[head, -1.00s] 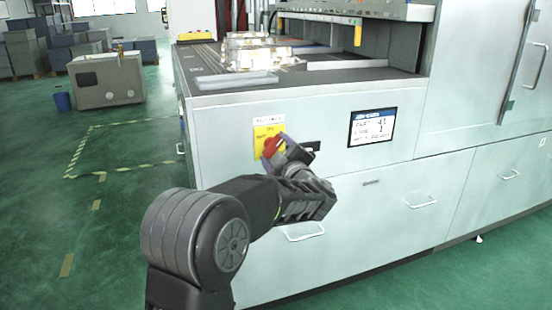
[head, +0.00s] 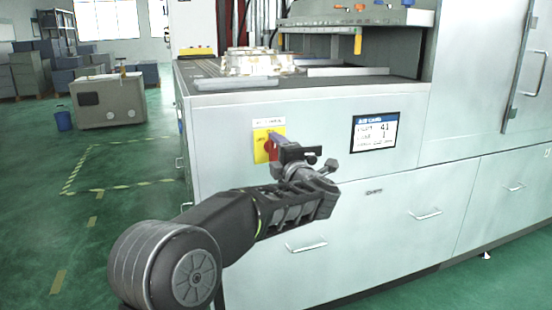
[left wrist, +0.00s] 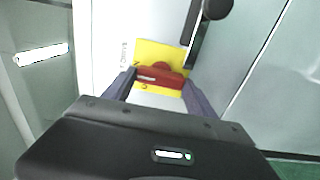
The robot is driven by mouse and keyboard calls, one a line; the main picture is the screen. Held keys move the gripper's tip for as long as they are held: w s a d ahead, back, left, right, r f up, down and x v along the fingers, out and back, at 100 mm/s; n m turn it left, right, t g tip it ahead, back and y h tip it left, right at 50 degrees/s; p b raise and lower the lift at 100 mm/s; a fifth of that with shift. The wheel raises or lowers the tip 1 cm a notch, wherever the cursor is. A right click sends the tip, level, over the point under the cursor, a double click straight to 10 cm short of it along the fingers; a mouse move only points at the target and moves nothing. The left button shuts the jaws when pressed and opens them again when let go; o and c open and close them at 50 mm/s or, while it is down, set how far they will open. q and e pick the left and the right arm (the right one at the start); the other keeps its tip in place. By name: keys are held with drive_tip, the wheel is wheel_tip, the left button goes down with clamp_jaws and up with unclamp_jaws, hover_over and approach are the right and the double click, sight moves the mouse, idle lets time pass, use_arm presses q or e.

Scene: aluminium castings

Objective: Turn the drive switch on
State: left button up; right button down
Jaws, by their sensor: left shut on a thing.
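The drive switch is a red rotary handle (left wrist: 160,75) on a yellow plate (head: 262,145), fixed to the pale front of the machine, left of a small screen. My left gripper (left wrist: 158,84) is at the switch, its two fingers on either side of the red handle and shut on it. In the head view the left gripper (head: 275,152) covers the right part of the switch. In the left wrist view the handle lies nearly crosswise between the fingertips. My right gripper is not in view.
A display (head: 374,131) sits right of the switch on the machine front (head: 330,210). Drawers with bar handles (head: 306,247) lie below. Castings (head: 258,62) rest on the machine top. Open green floor (head: 100,230) is at left.

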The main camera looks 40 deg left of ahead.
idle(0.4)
use_arm(q)
drive_tip(key=o, duration=1.4)
drive_tip(key=shift+c, duration=0.2)
drive_tip(key=shift+d, duration=0.1)
drive_tip(key=v, duration=0.7)
drive_tip(key=shift+s+d+p, duration=0.25)
drive_tip(key=shift+d+p, duration=0.05)
drive_tip(key=shift+p, duration=0.15)
